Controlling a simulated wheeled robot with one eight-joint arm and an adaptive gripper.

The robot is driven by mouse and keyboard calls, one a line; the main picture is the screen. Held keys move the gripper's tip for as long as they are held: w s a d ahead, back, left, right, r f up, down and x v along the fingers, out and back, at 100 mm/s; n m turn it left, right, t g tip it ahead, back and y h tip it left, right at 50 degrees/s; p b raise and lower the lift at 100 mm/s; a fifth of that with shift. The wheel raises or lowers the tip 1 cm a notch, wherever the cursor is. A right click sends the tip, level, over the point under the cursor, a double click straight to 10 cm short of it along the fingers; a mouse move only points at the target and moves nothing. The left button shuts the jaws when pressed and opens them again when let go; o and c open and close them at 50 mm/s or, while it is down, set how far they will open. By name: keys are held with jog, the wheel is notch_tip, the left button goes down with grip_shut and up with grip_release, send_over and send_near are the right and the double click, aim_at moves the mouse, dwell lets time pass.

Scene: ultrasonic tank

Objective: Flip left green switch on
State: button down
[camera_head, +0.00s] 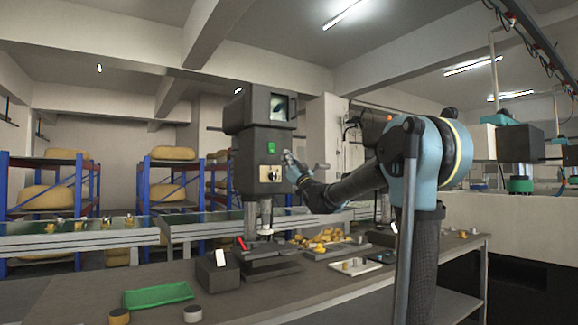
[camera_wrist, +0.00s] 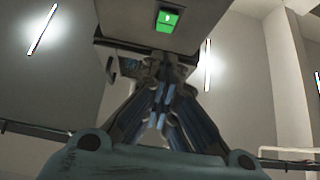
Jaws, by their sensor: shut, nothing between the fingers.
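The green switch (camera_head: 271,148) is on the front of a dark upright machine (camera_head: 245,150), above a small light panel with a knob. It also shows in the wrist view as a bright green rocker (camera_wrist: 167,20) with a small white mark, near the top centre. My gripper (camera_head: 287,156) is at the right side of the machine's head, close to the switch and slightly lower. In the wrist view, my gripper's fingers (camera_wrist: 163,68) come together just below the switch, shut and empty. I cannot tell whether the fingertips touch the machine.
A workbench (camera_head: 70,295) stands below, with a green tray (camera_head: 158,295), a dark box (camera_head: 215,274) with a white card, and yellow parts (camera_head: 322,240). Free air lies left of the machine.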

aim_at(273, 146)
jog(key=shift+w+a+r, duration=0.5)
jog(key=shift+w+a, duration=0.3)
jog(key=shift+w, duration=0.4)
jog(key=shift+w+a+r, duration=0.55)
jog(key=shift+w+a, duration=0.25)
jog(key=shift+w, duration=0.35)
jog(key=shift+w+a+r, duration=0.5)
jog(key=shift+w+a, duration=0.3)
jog(key=shift+w, duration=0.4)
jog(key=shift+d, duration=0.15)
jog(key=shift+w, duration=0.15)
